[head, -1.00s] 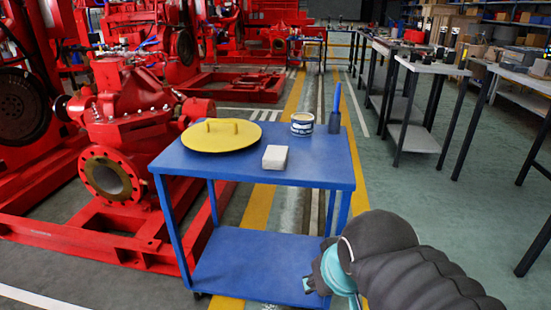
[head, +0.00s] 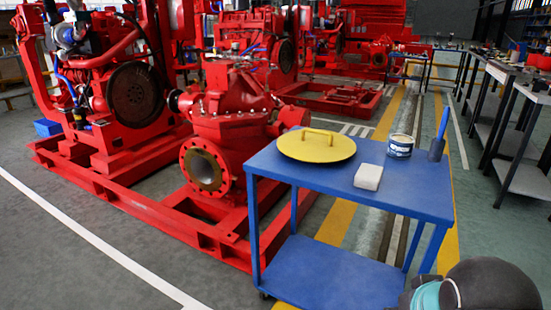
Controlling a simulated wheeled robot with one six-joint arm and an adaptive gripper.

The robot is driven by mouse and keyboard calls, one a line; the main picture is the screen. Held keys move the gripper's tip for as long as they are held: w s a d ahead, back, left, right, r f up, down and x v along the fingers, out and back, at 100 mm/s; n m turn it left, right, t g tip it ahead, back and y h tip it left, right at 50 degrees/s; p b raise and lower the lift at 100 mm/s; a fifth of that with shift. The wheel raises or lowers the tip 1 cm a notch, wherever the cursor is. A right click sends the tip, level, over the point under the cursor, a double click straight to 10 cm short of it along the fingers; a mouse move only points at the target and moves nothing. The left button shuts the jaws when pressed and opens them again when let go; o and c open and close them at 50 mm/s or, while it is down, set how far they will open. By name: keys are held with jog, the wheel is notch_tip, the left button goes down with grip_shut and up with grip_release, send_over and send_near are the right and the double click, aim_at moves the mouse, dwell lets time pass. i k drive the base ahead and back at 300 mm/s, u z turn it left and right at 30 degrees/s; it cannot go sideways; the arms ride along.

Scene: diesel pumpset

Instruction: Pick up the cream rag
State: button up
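The cream rag (head: 368,177) looks like a small folded, pale block. It lies flat on the top shelf of the blue cart (head: 400,192), near its front edge. Nothing covers it. My arm shows at the bottom right corner as a dark sleeve and a teal joint, in front of the cart and lower than its top. My gripper's fingers are not visible, and the arm is well apart from the rag.
A yellow round lid (head: 316,146) with a handle, a labelled tin (head: 400,146) and a dark holder with a blue handle (head: 437,149) share the cart top. A red pump (head: 226,130) stands behind left. Workbenches (head: 522,145) line the right.

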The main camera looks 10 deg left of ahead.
aim_at(368, 177)
jog(key=k, duration=1.05)
jog(key=z, duration=1)
jog(key=i, duration=0.8)
jog(key=u, duration=0.65)
jog(key=i, duration=0.8)
jog(key=u, duration=0.85)
